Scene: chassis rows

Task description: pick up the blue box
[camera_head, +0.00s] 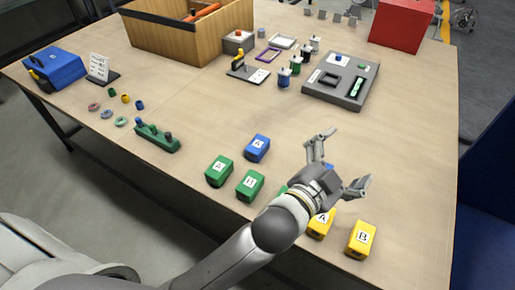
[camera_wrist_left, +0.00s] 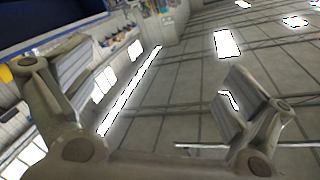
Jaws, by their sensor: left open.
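A small blue box (camera_head: 257,148) with a white label lies on the table, just behind the green boxes. My left gripper (camera_head: 347,160) is open and empty, above the table to the right of the blue box and apart from it. Its two spread fingers also show in the left wrist view (camera_wrist_left: 160,75), with only the room and floor between them and no blue box. A bit of blue shows at my left wrist; I cannot tell what it is. My right gripper is not in view.
Green boxes (camera_head: 219,170) stand in front of the blue box, one partly hidden by my arm. Yellow boxes (camera_head: 360,239) stand near the front right edge. A green block with pegs (camera_head: 157,138) lies to the left. A blue toolbox (camera_head: 55,69) stands far left.

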